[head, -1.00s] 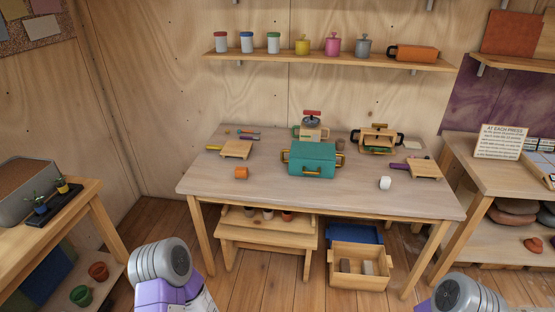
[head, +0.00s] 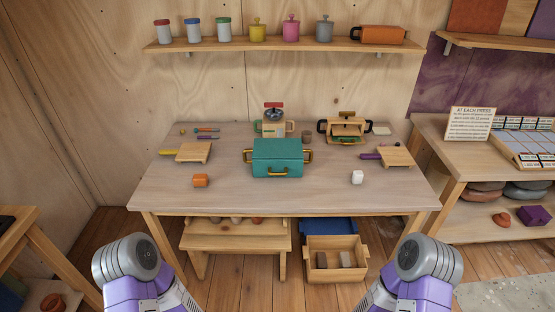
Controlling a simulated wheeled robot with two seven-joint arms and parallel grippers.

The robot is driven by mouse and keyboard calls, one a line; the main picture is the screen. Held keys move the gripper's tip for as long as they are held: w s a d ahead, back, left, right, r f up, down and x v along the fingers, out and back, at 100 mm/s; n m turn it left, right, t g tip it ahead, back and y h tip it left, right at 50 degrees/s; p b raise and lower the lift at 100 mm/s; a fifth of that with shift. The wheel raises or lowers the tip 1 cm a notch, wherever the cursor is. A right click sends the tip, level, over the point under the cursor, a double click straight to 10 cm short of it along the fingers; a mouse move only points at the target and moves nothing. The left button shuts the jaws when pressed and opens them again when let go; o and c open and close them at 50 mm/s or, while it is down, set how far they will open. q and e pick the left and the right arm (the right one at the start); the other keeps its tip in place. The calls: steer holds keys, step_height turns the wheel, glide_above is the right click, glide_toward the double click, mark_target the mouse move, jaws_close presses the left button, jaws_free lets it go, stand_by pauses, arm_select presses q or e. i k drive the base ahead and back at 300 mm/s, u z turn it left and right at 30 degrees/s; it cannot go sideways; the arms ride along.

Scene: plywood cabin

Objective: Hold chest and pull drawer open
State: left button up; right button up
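A teal chest (head: 278,152) sits near the middle of the wooden table (head: 220,188). It has a yellow-gold handle on its left side, another on its right side and a gold pull (head: 278,174) low on its front. I see no drawer standing out from it. Only grey and purple links of my two arms show at the bottom left and bottom right. Both grippers are out of view, and neither arm touches the chest.
Small boards (head: 194,152) (head: 396,156) lie farther out. A juicer-like device (head: 274,122) and a wooden press (head: 345,128) stand behind. The front of the table is clear.

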mark_target(261, 168)
steer(key=z, duration=0.5)
steer(key=i, duration=0.9)
steer(key=u, duration=0.1)
